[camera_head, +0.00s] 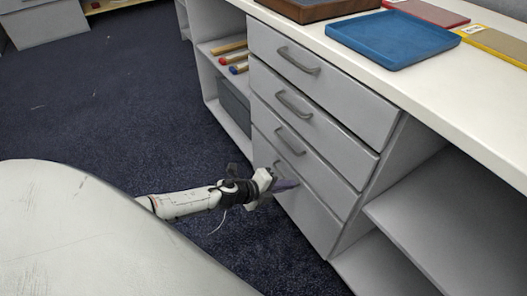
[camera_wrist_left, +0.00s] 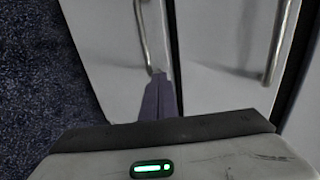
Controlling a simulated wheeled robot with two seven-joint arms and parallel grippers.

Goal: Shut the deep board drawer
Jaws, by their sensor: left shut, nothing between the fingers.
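A light grey drawer unit stands right of centre in the head view, with several drawers stacked in it. The lowest, tallest drawer front (camera_head: 305,208) looks about flush with those above; I cannot tell if a small gap remains. Its curved grey handle (camera_head: 287,170) is just above my left gripper (camera_head: 285,186). My left gripper is shut and empty, its fingertips at this front. In the left wrist view the fingers (camera_wrist_left: 157,98) point at the drawer front (camera_wrist_left: 100,45), by one end of a handle (camera_wrist_left: 143,35); contact is unclear. My right gripper is out of view.
Open shelves (camera_head: 450,205) lie right of the drawers; another open bay (camera_head: 225,70) with coloured-end rods is on the left. A blue tray (camera_head: 392,40) and a brown tray (camera_head: 315,8) sit on the white top. Dark carpet (camera_head: 120,110) is clear at left.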

